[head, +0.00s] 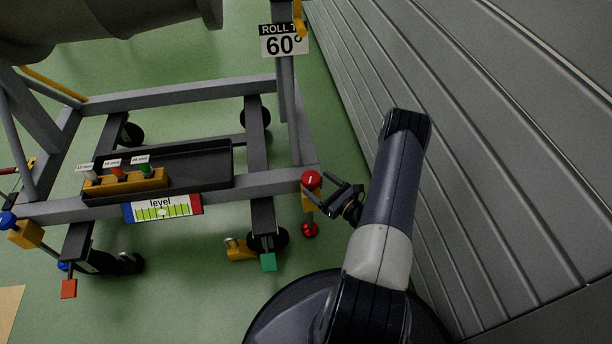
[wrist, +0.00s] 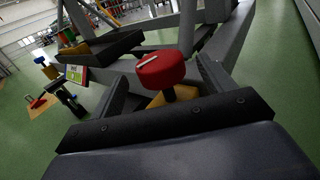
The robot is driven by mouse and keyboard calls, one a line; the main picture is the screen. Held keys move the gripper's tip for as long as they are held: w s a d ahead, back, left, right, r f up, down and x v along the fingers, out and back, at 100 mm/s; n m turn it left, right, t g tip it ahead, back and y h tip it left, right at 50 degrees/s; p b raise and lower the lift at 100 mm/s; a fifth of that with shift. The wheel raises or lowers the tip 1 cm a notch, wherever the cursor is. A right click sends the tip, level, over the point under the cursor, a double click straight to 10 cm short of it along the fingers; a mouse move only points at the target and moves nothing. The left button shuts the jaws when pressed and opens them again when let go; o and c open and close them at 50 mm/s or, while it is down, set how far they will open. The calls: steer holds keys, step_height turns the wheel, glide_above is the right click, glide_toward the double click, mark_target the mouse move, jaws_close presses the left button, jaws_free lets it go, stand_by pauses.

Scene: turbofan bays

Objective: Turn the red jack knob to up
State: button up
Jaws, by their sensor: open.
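The red jack knob (head: 311,178) is a round cap with a white mark, on top of a yellow jack body at the right front corner of the grey stand. In the wrist view the red knob (wrist: 160,69) is in the middle, its white mark on the top face, with the yellow body below it. My gripper (head: 331,194) is open just to the right of the knob in the head view. In the wrist view its fingers (wrist: 162,85) stand on either side of the knob, apart from each other. Whether either finger touches the knob cannot be told.
A level gauge (head: 163,208) hangs on the front beam, below a black tray (head: 205,168) with a yellow block of coloured pieces. A blue knob (head: 8,219) is at the left corner. A grey wall (head: 500,130) is close on the right. Green floor is open ahead.

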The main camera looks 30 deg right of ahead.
mark_target(306, 177)
steer(key=b+x, duration=0.1)
steer(key=x, duration=0.5)
steer(key=c, duration=1)
steer(key=shift+y+b, duration=0.3)
steer(key=shift+b, duration=0.05)
steer(key=shift+a+f+n+g+y+b, duration=0.1)
steer(key=shift+f+n+g+y+b, duration=0.05)
steer(key=shift+n+g+y+b, duration=0.8)
steer(key=shift+s+a+n+g+y+b, duration=0.1)
steer(key=shift+n+g+y+b, duration=0.3)
steer(key=shift+n+y, duration=0.3)
steer(key=shift+s+a+n+g+y+b, duration=0.1)
steer(key=shift+n+g+y+b, duration=0.3)
steer(key=shift+y, duration=0.45)
